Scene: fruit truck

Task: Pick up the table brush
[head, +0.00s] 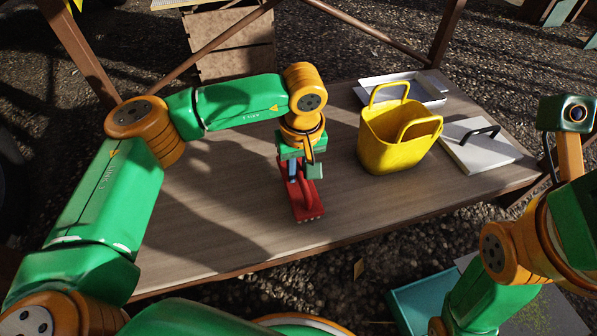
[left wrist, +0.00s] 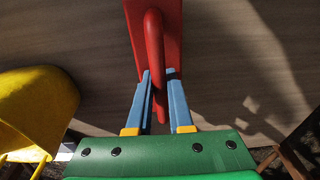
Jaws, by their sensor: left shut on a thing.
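The table brush is a red block with a red handle and pale bristles under its near end. In the head view the brush (head: 308,208) is at the middle of the wooden table, and I cannot tell whether it touches the top. My left gripper (head: 297,172) comes down on it from above, its blue fingers shut on the handle. In the left wrist view the brush (left wrist: 154,40) runs up from between the blue fingers of the left gripper (left wrist: 160,88). My right arm is at the right edge of the head view; its fingers are not in sight.
A yellow basket (head: 392,150) stands on the wooden table (head: 210,225) right of the brush. A white tray (head: 437,97) lies behind it, and a white box with a black handle (head: 483,155) lies to its right. The table's left part is clear. A teal box (head: 415,300) is below the front edge.

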